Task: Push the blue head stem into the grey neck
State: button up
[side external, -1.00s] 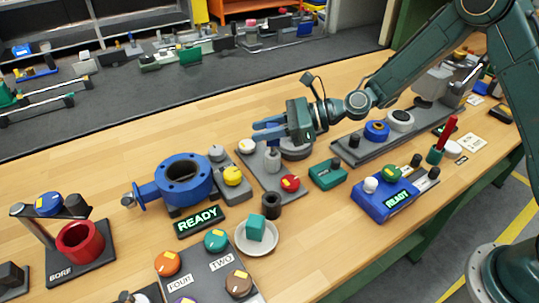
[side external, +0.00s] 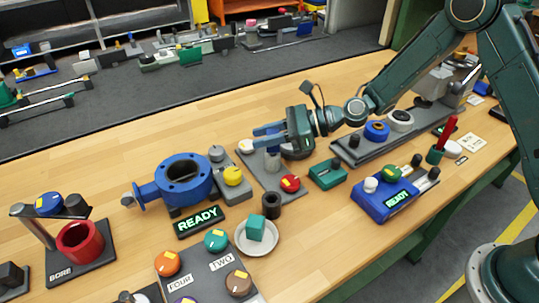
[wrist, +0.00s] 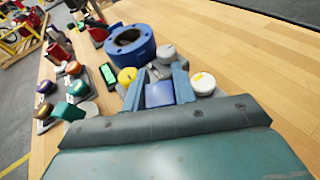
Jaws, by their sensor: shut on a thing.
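My gripper (side external: 266,136) has blue fingers and is shut on the blue head. In the wrist view the blue head (wrist: 160,94) shows as a blue square between the two fingertips. In the side view the fingers largely hide it. The grey neck (side external: 272,163) is a short upright cylinder on a dark grey plate, directly below the fingers. The fingers are very close above the neck. I cannot tell how far the stem is inside it, as that part is hidden.
On the same plate are a red knob (side external: 290,183) and a white knob (side external: 245,146). A yellow knob (side external: 232,175) and a blue flanged housing (side external: 184,178) stand to the left. A dark ring (side external: 271,205) stands in front.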

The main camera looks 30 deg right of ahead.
jog(key=shift+f, duration=0.75)
jog(key=o, duration=1.1)
jog(key=shift+s+d, duration=0.1)
jog(key=shift+d, duration=0.05)
jog(key=v, duration=1.3)
jog(key=shift+s+d+r, duration=0.1)
jog(key=shift+d+r, duration=0.05)
jog(key=shift+d, duration=0.1)
